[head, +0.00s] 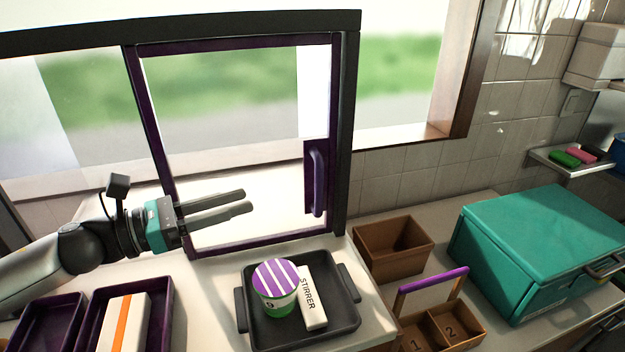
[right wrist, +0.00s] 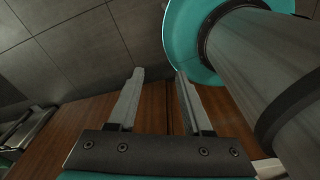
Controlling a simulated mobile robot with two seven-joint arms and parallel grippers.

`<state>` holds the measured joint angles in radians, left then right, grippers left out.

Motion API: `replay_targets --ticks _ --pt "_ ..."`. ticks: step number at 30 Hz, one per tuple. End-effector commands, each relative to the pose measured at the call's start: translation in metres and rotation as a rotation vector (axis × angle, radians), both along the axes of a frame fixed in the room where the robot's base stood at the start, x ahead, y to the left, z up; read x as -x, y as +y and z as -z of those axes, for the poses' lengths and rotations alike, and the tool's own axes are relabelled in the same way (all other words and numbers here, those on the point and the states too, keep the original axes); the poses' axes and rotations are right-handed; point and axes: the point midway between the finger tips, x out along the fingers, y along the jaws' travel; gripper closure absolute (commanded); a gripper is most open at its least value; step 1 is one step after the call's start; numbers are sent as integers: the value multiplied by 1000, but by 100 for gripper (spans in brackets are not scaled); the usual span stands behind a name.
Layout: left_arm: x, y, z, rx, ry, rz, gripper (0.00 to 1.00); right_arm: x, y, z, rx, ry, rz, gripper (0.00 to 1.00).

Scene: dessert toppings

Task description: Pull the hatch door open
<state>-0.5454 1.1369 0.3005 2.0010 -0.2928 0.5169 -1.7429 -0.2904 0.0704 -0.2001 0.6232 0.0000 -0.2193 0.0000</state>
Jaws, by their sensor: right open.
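The hatch door (head: 153,130) is a glass panel in a dark purple frame, set in a black window frame in the head view. Its right edge stands against the black right post. Its purple upright handle (head: 318,182) is on the lower right of the door. My left gripper (head: 248,199) is in front of the door's lower glass, left of the handle and apart from it. Its fingers point right, with a narrow gap between them and nothing held. My right gripper (right wrist: 160,75) is open and empty in the right wrist view, away from the door.
A black tray (head: 345,338) with a striped-lid cup (head: 277,285) and a stirrer box (head: 312,300) sits below the door. Purple trays (head: 168,318) are at lower left. A brown bin (head: 385,268), a numbered caddy (head: 440,325) and a teal box (head: 540,245) stand right.

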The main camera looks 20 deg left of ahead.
Motion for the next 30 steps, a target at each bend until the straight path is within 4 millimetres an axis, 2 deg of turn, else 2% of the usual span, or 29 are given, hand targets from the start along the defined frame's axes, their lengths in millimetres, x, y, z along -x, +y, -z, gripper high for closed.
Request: replay_targets --ticks 11,30 --pt "-16 -16 -1 -4 -8 5 68 14 -9 6 12 20 -3 50" --pt "-46 -44 -2 -1 -6 -1 68 10 -9 5 12 15 -3 50"
